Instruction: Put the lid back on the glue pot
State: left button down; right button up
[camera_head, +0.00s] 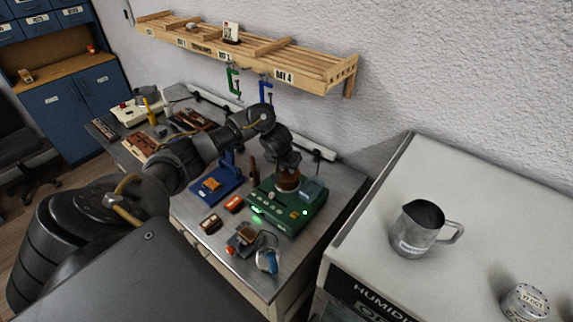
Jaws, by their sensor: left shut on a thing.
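A brown, copper-coloured glue pot (288,184) stands on a green device (290,208) with small lit lamps, towards the right end of the metal workbench. My left gripper (286,169) points down directly over the pot. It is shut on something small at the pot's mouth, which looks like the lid. The fingers and the pot's top are dark and small, so the lid is mostly hidden, and I cannot tell whether it touches the rim. My right gripper is not in view.
A blue stand (219,182) is left of the green device, with small blocks and a clear cup (268,261) in front. A steel pitcher (419,228) stands on the pale cabinet at right. A wooden shelf (260,58) with hanging clamps is on the wall behind.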

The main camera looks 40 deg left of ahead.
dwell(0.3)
pick_arm(q)
jog(key=c, duration=0.7)
grip_release()
jog(key=shift+r, duration=3.5)
grip_shut()
